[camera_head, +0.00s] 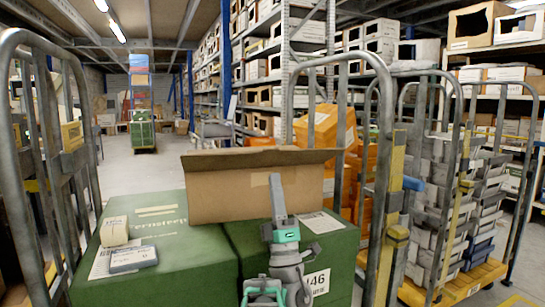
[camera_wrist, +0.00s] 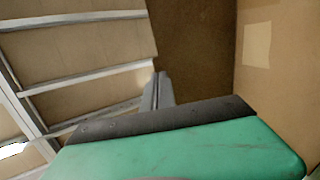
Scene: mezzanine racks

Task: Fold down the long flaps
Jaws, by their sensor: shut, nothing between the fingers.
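A brown cardboard box (camera_head: 225,195) stands on green crates in the head view. A long flap (camera_head: 225,160) runs along its top, slightly tilted, spreading past the box's right side. I cannot tell the state of any other flap. A paler tape patch shows on the cardboard in the wrist view (camera_wrist: 257,45). My gripper (camera_head: 277,185) is upright in front of the box's near face, its tip below the flap's edge. Its fingers are together and empty. In the wrist view the fingertips (camera_wrist: 158,92) point up beside a darker brown panel (camera_wrist: 195,45); contact is unclear.
Green crates (camera_head: 160,255) carry a small tan box (camera_head: 114,231) and a white-and-blue packet (camera_head: 133,259) at left. Grey cage rails (camera_head: 385,150) stand on both sides. Orange boxes (camera_head: 325,128) are behind at right. The aisle floor (camera_head: 140,180) is open behind.

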